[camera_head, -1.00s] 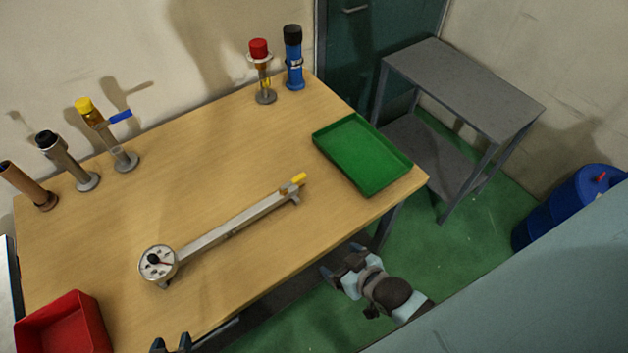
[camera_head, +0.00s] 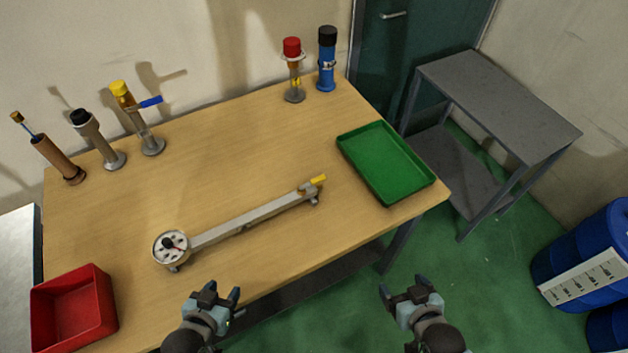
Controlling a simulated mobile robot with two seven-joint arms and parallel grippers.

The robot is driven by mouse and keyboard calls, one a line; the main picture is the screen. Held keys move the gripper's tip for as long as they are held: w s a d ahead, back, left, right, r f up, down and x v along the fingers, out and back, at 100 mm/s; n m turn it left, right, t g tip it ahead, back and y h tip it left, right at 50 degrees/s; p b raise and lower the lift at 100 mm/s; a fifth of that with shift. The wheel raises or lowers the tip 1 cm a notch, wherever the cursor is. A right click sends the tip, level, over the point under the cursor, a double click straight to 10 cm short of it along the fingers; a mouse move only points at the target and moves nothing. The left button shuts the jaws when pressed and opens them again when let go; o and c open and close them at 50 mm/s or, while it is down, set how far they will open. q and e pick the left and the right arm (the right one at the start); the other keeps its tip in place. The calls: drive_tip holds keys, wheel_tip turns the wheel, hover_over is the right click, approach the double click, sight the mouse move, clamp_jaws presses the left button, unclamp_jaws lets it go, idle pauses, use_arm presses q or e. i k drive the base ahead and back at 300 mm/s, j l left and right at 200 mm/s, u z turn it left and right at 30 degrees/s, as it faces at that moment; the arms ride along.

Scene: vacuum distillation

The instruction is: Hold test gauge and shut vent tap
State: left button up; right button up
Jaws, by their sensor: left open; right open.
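The test gauge (camera_head: 171,246) is a round white dial at the left end of a long grey bar (camera_head: 245,220) lying on the wooden table. A yellow-handled tap (camera_head: 318,180) is at the bar's right end; I cannot tell whether it is the vent tap. Another tap with a blue handle (camera_head: 150,102) is on a yellow-capped upright piece at the back left. My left gripper (camera_head: 222,292) is open and empty at the table's front edge, below and right of the dial. My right gripper (camera_head: 402,286) is open and empty, over the floor in front of the table.
A red bin (camera_head: 112,325) is at the table's front left and a green tray (camera_head: 428,183) at its right. Several upright pieces stand along the back edge. A grey shelf unit (camera_head: 500,95) and blue drums (camera_head: 590,235) are to the right. The table's middle is otherwise clear.

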sight(317, 179)
drive_tip(key=i+l+u, duration=0.1)
drive_tip(key=l+u, duration=0.7)
drive_tip(key=u, duration=0.15)
drive_tip(key=i, duration=0.05)
